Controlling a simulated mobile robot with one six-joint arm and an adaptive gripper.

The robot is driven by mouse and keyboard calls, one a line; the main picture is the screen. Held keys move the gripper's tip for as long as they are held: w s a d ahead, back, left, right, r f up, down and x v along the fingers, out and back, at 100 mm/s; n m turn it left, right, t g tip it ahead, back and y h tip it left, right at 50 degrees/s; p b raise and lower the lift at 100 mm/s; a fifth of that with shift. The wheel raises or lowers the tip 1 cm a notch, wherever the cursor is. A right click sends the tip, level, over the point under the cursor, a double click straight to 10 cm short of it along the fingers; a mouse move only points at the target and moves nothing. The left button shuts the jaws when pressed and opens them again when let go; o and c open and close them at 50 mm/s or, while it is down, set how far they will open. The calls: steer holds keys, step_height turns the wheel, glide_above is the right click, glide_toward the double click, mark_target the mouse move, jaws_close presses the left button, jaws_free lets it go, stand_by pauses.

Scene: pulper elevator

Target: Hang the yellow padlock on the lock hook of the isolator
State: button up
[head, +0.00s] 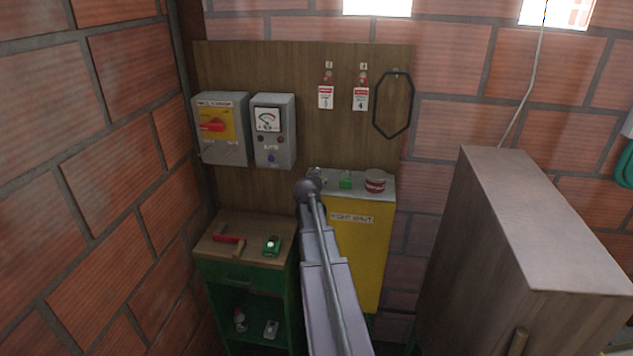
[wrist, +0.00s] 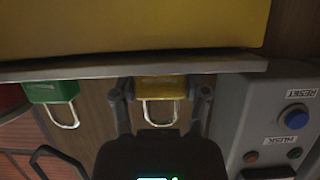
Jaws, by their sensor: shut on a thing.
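The yellow padlock (wrist: 161,88) shows in the wrist view, its silver shackle pointing down the picture, between the two fingers of my gripper (wrist: 160,98). My gripper is shut on it, at the grey top of the yellow cabinet; I cannot tell whether the padlock still touches that top. In the head view my gripper (head: 314,176) is above the cabinet's left end, and my arm hides the padlock. The isolator (head: 220,128) is a grey box with a yellow plate and red handle on the wooden board, left of my gripper. Its lock hook is too small to make out.
A grey meter box (head: 273,131) hangs between the isolator and my gripper. A green padlock (head: 345,180) and a red-and-white tin (head: 375,181) stand on the yellow cabinet (head: 362,240). A green bench (head: 243,240) carries a hammer (head: 229,240). A brown cabinet (head: 530,220) stands right.

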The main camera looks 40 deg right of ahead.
steer(key=shift+r, duration=0.15)
step_height(320, 180, up, 4)
steer(key=p, duration=0.4)
steer(key=shift+f, duration=0.2)
steer(key=s+a+r+p, duration=0.1)
steer(key=s+a, duration=0.8)
steer(key=s, duration=0.4)
steer(key=shift+a, duration=0.2)
step_height(320, 180, down, 7)
steer(key=b, duration=0.7)
stand_by(1.3)
